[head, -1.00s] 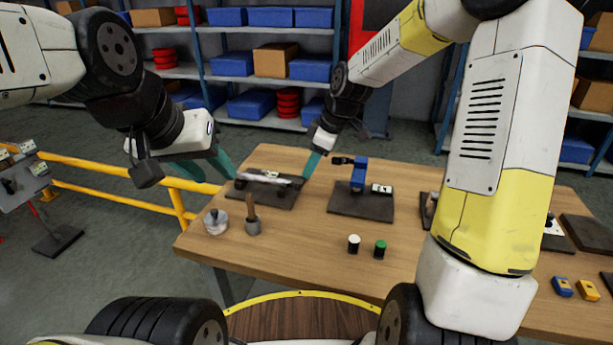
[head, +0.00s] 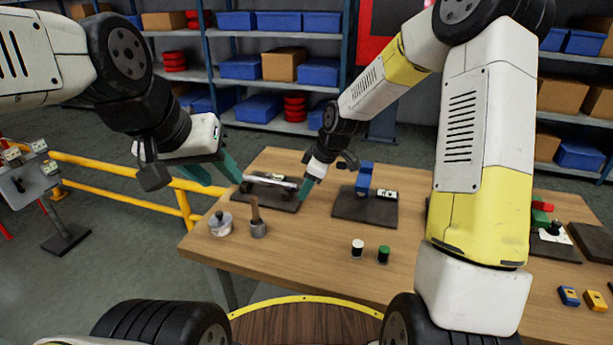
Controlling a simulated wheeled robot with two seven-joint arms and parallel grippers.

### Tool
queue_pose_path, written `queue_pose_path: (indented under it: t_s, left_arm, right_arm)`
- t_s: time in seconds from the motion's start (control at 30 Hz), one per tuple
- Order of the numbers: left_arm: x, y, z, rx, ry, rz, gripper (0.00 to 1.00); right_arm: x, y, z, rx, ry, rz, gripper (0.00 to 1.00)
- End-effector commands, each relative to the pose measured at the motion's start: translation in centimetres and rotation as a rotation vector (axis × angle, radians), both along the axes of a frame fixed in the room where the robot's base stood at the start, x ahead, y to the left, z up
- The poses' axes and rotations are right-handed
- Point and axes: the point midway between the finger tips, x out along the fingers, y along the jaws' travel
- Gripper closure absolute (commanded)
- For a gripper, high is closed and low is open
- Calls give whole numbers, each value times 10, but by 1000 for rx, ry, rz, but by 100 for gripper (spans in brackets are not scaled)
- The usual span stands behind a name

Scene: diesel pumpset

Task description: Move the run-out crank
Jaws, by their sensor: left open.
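A silvery bar-like part, which looks like the run-out crank (head: 272,181), lies across a dark base plate (head: 278,201) at the table's far left corner. Its fine shape is too small to tell. My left gripper (head: 222,173) is open, its teal fingers just left of the bar's left end. My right gripper (head: 308,188) has its teal fingers pointing down at the bar's right end. They overlap in this view, so I cannot tell its opening or whether it touches the bar.
A blue clamp-like device (head: 364,178) stands on another dark plate to the right. A lidded metal pot (head: 220,225), a wooden-handled tool (head: 257,222) and two small cylinders (head: 357,248) stand nearer. A yellow rail (head: 120,198) runs left of the wooden table (head: 310,262). The front middle is clear.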

Motion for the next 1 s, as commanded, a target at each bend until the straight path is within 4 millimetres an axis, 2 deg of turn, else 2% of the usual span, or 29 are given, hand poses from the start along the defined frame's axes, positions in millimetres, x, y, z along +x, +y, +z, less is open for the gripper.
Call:
queue_pose_path:
  t_s: [0.03, 0.2, 1.0]
  left_arm:
    - [0, 0, 0, 0, 0, 0, 59]
    - [0, 0, 0, 0, 0, 0, 59]
    - [0, 0, 0, 0, 0, 0, 59]
  right_arm:
    - [0, 0, 0, 0, 0, 0, 67]
    - [0, 0, 0, 0, 0, 0, 100]
    - [3, -1, 2, 9, 20, 0, 100]
